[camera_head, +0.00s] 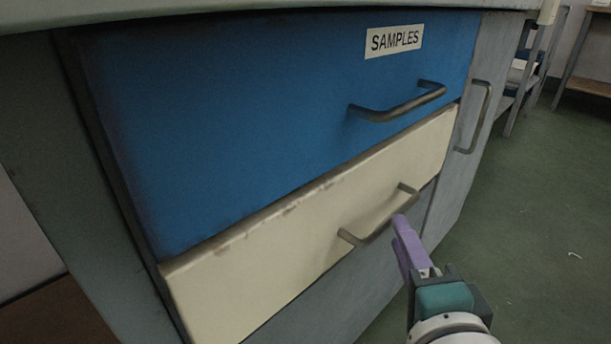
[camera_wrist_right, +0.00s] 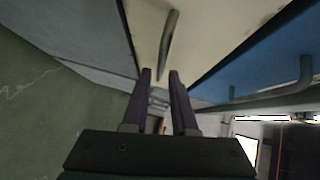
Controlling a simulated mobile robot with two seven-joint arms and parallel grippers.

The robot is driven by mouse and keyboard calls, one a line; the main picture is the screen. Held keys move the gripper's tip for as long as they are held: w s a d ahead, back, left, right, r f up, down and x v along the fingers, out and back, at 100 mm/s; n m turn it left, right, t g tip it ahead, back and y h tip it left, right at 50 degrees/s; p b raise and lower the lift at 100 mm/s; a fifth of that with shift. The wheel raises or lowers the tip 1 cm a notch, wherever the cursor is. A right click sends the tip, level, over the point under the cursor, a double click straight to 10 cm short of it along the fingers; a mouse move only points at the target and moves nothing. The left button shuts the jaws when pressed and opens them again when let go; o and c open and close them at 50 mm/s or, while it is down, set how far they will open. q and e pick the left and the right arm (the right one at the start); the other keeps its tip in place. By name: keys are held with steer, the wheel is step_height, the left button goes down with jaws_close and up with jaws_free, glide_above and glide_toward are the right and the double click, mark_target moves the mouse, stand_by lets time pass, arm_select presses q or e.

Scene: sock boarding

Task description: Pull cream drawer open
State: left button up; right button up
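My right gripper (camera_head: 402,222), with purple fingers, is right by the handle in the head view. In the right wrist view, the fingers (camera_wrist_right: 160,75) are apart. The handle (camera_wrist_right: 170,40) there lies just beyond the fingertips, with its lower end showing between them. Whether it touches a finger I cannot tell. My left gripper is not in view.
The blue drawer (camera_head: 270,110) has a SAMPLES label (camera_head: 394,40) and its own bar handle (camera_head: 400,104) above. A grey panel with an upright handle (camera_head: 478,115) is to the right. Green floor (camera_head: 530,230) is open on the right, with shelving (camera_head: 530,70) at the back.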

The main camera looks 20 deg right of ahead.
steer(key=b+x, duration=0.1)
steer(key=x, duration=0.4)
steer(key=shift+w, duration=0.15)
steer(key=shift+d, duration=0.1)
steer(key=shift+c, duration=0.3)
jaws_close()
steer(key=shift+r, duration=0.1)
stand_by(0.7)
